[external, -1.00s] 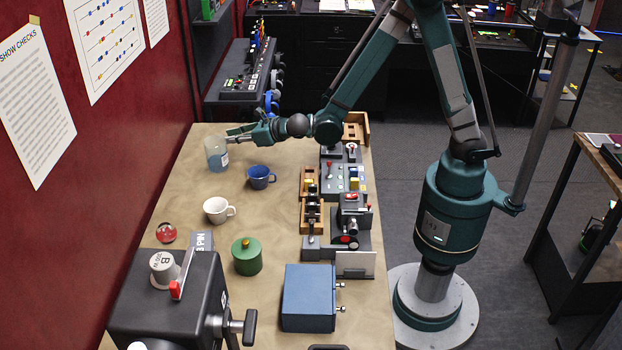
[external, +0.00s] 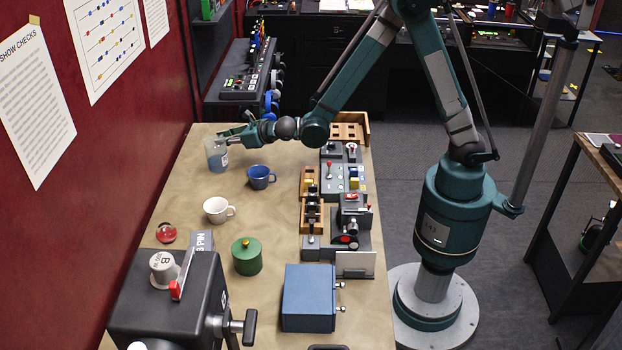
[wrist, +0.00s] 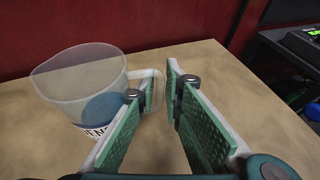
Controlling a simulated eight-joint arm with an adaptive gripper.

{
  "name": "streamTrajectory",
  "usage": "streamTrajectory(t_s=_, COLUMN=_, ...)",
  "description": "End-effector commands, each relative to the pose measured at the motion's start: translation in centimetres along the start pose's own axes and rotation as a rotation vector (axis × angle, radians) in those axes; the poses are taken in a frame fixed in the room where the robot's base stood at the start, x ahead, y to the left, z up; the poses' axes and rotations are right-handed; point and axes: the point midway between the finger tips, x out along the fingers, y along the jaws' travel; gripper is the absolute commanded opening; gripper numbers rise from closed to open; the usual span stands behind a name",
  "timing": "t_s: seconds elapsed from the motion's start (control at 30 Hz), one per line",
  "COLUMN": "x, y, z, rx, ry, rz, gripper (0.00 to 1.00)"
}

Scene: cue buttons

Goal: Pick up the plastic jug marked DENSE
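The clear plastic jug (external: 215,160) stands upright at the far left corner of the table, with bluish contents low inside. In the wrist view the jug (wrist: 80,72) fills the left side; its label, partly hidden by a finger, shows "ENS". Its clear handle (wrist: 158,78) points to the right, toward my fingers. My gripper (wrist: 161,84) is open; the left finger overlaps the handle in the picture, and the handle's outer edge shows between the fingertips. I cannot tell whether they touch. In the external view my gripper (external: 226,136) is at the jug's upper right side.
A blue mug (external: 260,177) stands to the jug's right and nearer the camera. A white cup (external: 216,210) and a green lidded pot (external: 246,258) stand nearer still. Control panels (external: 343,178) line the right table edge. The red wall (external: 110,150) rises close on the left.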

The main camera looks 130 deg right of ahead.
Motion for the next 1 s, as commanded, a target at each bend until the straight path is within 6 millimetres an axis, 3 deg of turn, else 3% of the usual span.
streamTrajectory(t_s=0.33, x=-0.02, y=0.01, z=0.00, rx=0.000, ry=0.000, rz=0.000, gripper=0.11)
streamTrajectory(t_s=0.43, x=-0.02, y=0.01, z=-0.01, rx=0.000, ry=0.000, rz=0.000, gripper=0.00)
streamTrajectory(t_s=1.0, x=-0.08, y=0.01, z=0.14, rx=0.000, ry=0.000, rz=0.000, gripper=0.00)
